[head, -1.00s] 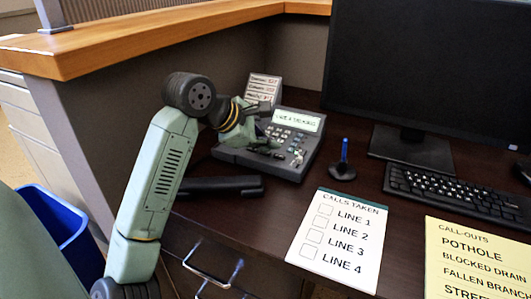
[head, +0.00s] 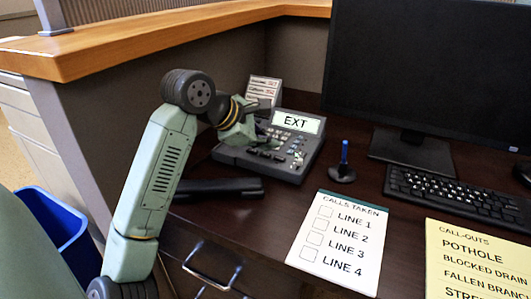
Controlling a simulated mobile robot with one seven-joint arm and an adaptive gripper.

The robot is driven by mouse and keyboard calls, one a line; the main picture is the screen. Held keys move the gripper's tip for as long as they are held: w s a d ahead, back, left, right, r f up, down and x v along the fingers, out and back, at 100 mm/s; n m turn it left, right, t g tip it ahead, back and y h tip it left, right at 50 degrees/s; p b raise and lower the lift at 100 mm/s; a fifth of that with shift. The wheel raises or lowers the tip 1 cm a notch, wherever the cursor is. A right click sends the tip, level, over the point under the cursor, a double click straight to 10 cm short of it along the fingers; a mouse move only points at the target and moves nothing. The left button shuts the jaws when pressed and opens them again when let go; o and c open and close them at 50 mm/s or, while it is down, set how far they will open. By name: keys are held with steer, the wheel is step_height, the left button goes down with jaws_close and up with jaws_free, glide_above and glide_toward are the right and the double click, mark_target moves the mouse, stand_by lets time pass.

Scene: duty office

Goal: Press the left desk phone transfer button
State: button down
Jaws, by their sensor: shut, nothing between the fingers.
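The desk phone (head: 290,165) sits on the dark desk below the wooden counter. My gripper (head: 270,148) is shut and empty, over the left part of the phone's keypad area. Its fingertips are small and dark against the keys, so I cannot tell whether they touch a button. The arm hides the phone's left side, and the transfer button cannot be made out.
A small card stand (head: 263,90) stands behind the phone. A blue pen in a holder (head: 343,165), a "Calls taken" sheet (head: 338,240), a yellow call-outs sheet (head: 475,260), a keyboard (head: 455,195) and a monitor (head: 430,70) are to the right. A blue bin (head: 60,230) stands at left.

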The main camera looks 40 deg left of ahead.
mark_target(267, 156)
steer(key=shift+r, duration=0.3)
steer(key=shift+r+p, duration=1.25)
steer(key=shift+r, duration=1.2)
